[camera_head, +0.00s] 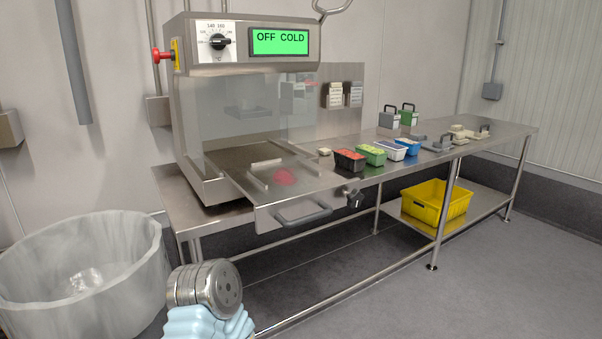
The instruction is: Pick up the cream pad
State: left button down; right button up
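A small cream block (324,151), perhaps the cream pad, lies on the steel table just left of the black tub with red contents. Several cream pieces (462,131) also lie toward the far right end of the table, among grey parts. They are too small to tell apart, so I cannot say for certain which is the pad. Part of my own arm with a light blue sleeve shows at the bottom left. Neither of my grippers shows in this view.
The steel table (510,131) holds a machine reading "OFF COLD" (280,40) with a drawer-like front. A red-filled tub (350,160), green tub (372,154), white tub (397,149) and blue tub (408,144) stand in a row. A yellow crate (424,207) sits below; a bin (140,265) stands left.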

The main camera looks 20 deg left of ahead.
aim_at(460, 139)
jog(key=z, duration=0.55)
jog(key=i+l+z, duration=0.25)
jog(key=i, duration=0.35)
jog(key=i+z, duration=0.3)
jog(key=i, duration=3)
jog(key=i+u, duration=0.3)
jog(key=i, duration=0.2)
jog(key=i+l+u, duration=0.25)
jog(key=i, duration=0.25)
jog(key=i+l+u, duration=0.3)
jog(key=i, duration=0.2)
